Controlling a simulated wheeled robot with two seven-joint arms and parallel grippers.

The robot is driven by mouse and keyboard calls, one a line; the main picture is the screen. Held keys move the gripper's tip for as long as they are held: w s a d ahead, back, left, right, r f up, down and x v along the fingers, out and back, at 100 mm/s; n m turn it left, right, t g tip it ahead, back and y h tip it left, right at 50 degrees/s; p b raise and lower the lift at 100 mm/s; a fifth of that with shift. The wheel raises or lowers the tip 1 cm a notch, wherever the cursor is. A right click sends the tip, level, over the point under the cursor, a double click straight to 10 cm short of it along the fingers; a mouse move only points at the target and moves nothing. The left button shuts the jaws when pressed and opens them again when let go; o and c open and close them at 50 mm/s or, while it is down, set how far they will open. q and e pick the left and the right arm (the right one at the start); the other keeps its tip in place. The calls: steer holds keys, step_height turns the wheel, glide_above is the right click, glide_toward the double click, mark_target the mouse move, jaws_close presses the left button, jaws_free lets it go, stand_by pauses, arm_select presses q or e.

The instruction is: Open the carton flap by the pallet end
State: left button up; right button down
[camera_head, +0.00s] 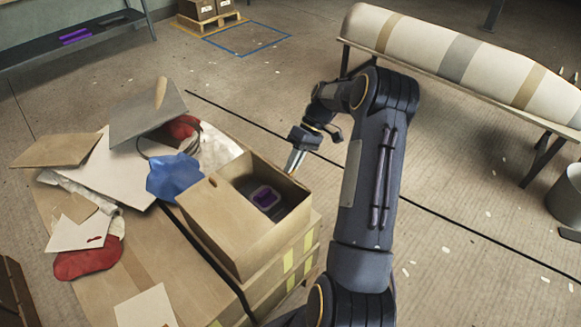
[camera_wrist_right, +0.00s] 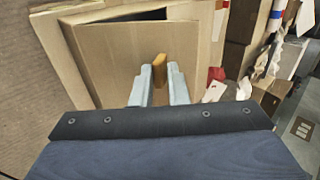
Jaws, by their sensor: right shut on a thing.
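An open cardboard carton (camera_head: 225,222) stands on the right side of the heaped cardboard stack. A purple-rimmed dark item (camera_head: 265,197) lies inside it. My right gripper (camera_head: 295,161) is at the carton's far right corner, its fingers pointing down. The right gripper (camera_wrist_right: 158,88) is shut on a small orange-brown tab (camera_wrist_right: 160,66) at the flap's right part. My left gripper is not in view.
Loose sheets, red and blue cloths (camera_head: 175,177) and boards cover the stack left of the carton. A long striped mould (camera_head: 455,58) rests on a stand at the right. A grey bin (camera_head: 566,200) is at the right edge. The floor between is mostly clear.

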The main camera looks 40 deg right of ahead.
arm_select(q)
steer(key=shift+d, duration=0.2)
arm_select(e)
steer(key=shift+s+d+f, duration=0.1)
steer(key=shift+d+f, duration=0.1)
steer(key=shift+d, duration=0.65)
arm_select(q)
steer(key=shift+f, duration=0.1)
arm_select(e)
steer(key=c, duration=1.8)
jaws_free()
steer(key=shift+f, duration=0.1)
steer(key=shift+o, duration=1.4)
steer(key=shift+d+f, duration=0.1)
steer(key=shift+d, duration=0.05)
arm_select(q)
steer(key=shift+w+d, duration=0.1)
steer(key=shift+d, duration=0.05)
